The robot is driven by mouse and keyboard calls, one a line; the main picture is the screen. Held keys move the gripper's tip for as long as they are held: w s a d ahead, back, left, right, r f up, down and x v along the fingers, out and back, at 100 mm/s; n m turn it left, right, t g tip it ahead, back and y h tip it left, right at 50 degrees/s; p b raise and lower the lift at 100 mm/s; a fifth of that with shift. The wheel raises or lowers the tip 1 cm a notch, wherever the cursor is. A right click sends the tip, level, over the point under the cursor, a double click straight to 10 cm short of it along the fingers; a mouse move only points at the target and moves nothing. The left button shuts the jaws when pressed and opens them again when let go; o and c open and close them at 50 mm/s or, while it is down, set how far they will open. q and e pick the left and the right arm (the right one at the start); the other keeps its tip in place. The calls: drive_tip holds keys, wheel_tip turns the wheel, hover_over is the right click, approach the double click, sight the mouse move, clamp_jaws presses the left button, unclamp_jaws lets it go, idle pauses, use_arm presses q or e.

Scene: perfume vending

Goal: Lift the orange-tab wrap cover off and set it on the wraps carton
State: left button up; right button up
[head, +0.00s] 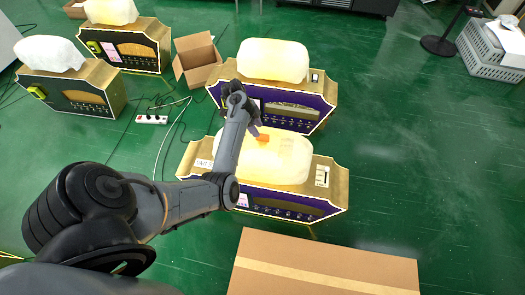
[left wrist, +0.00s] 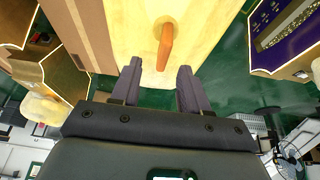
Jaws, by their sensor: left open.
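The wrap cover (head: 280,160) is a pale cream, rounded block on top of the nearest purple-and-gold machine (head: 290,202). Its small orange tab (head: 263,138) stands up from the top. My left gripper (head: 257,131) is right by the tab, partly hidden by its own arm. There the orange tab (left wrist: 165,46) lies just beyond the fingertips, roughly centred, against the pale cover (left wrist: 205,25). A closed, taped carton (head: 320,268) lies in front of the machine. My right gripper is out of view.
Another purple machine (head: 275,108) with a cream cover stands close behind. An open cardboard box (head: 198,60) is behind to the left. Two black-fronted machines stand at far left. A power strip (head: 150,119) and cables lie on the floor. The green floor (head: 430,160) at right is clear.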

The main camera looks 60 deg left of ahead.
sight(262, 135)
use_arm(q)
drive_tip(key=shift+x, duration=0.75)
drive_tip(key=b+x, duration=0.1)
drive_tip(key=x, duration=0.1)
drive_tip(key=b+x, duration=0.1)
drive_tip(key=x, duration=0.2)
drive_tip(key=shift+w+a+r, duration=0.1)
drive_tip(key=shift+w+a, duration=0.1)
drive_tip(key=shift+c, duration=0.4)
clamp_jaws()
